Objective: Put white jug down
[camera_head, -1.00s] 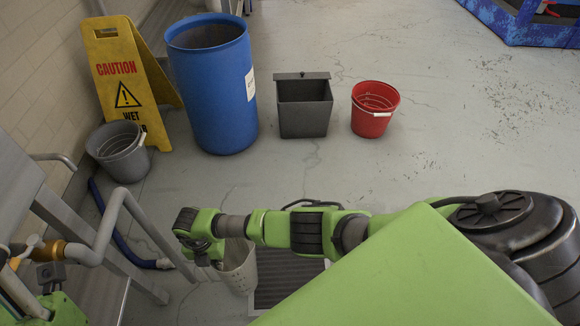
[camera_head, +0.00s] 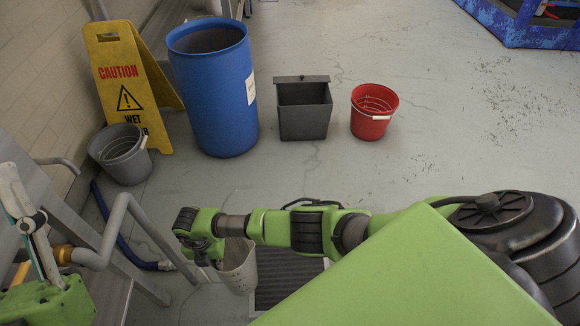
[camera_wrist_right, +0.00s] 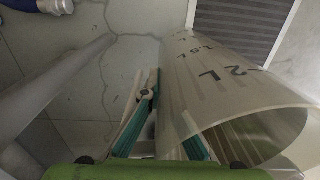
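The white jug (camera_head: 239,266) is below my right gripper (camera_head: 200,248) in the head view, beside a dark grate in the floor. In the right wrist view the jug (camera_wrist_right: 235,95) is pale and translucent, with volume marks, its open rim toward the camera. My right gripper's fingers (camera_wrist_right: 160,85) lean together at the jug's side and seem to pinch it there. The gripped part is partly hidden. I cannot tell whether the jug's base touches the floor. My left gripper (camera_head: 30,222) is raised at the left edge, near grey pipes; its opening is unclear.
A grey bucket (camera_head: 120,155), yellow caution sign (camera_head: 118,75), blue barrel (camera_head: 213,100), dark grey bin (camera_head: 304,112) and red bucket (camera_head: 373,112) stand along the back. The grate (camera_head: 285,285) lies right of the jug. Grey pipes (camera_head: 110,235) are at left. The middle floor is clear.

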